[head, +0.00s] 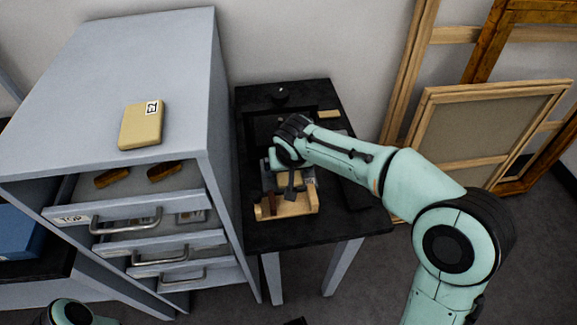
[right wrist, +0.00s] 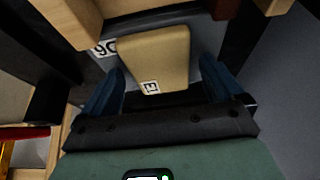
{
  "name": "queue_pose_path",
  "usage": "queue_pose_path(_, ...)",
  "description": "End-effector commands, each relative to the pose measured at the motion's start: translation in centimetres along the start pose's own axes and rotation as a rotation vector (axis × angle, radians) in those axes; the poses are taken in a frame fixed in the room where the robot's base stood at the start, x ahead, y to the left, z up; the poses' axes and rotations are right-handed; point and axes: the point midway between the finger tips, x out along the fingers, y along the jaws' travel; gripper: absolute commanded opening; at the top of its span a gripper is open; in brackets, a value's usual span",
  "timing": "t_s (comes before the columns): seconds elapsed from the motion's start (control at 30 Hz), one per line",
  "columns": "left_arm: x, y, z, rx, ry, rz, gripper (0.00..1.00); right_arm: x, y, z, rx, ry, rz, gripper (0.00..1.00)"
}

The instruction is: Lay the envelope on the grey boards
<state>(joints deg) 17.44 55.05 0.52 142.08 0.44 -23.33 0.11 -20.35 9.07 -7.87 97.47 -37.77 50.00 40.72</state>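A tan, envelope-like packet with a small printed label (right wrist: 155,58) lies between the blue fingers of my right gripper (right wrist: 162,75) in the right wrist view. A gap shows between the packet and the right-hand finger, so the gripper looks open. In the head view my right gripper (head: 291,190) points down over a wooden tray (head: 296,210) on the black table, and my arm hides most of what is under it. Another tan packet with a label (head: 141,126) lies on the grey cabinet. I cannot make out the grey boards for certain. My left gripper does not show clearly.
The grey cabinet (head: 110,70) stands left of the black table (head: 262,238). Its top drawer (head: 135,207) is pulled out, with brown pieces (head: 163,171) inside. A small tan block (head: 328,114) lies at the table's back. Wooden frames (head: 480,130) lean on the wall at right.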

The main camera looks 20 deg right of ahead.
Motion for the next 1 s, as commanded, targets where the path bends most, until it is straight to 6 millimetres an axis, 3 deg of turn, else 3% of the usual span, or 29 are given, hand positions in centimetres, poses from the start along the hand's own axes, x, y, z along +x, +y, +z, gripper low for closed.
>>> queue_pose_path(0.2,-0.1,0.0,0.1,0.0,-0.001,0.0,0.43,-0.1,0.0,-0.1,0.0,0.0,0.0,0.94)
queue_pose_path(0.33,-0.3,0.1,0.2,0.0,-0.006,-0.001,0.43,-1.3,0.0,-0.2,0.0,0.002,-0.001,0.94)
queue_pose_path(0.7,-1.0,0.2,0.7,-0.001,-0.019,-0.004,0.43,-9.0,0.0,-0.3,0.001,0.004,-0.003,0.94)
queue_pose_path(1.0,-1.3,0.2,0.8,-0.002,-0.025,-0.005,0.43,-12.2,0.0,-0.2,0.0,0.001,-0.001,0.94)
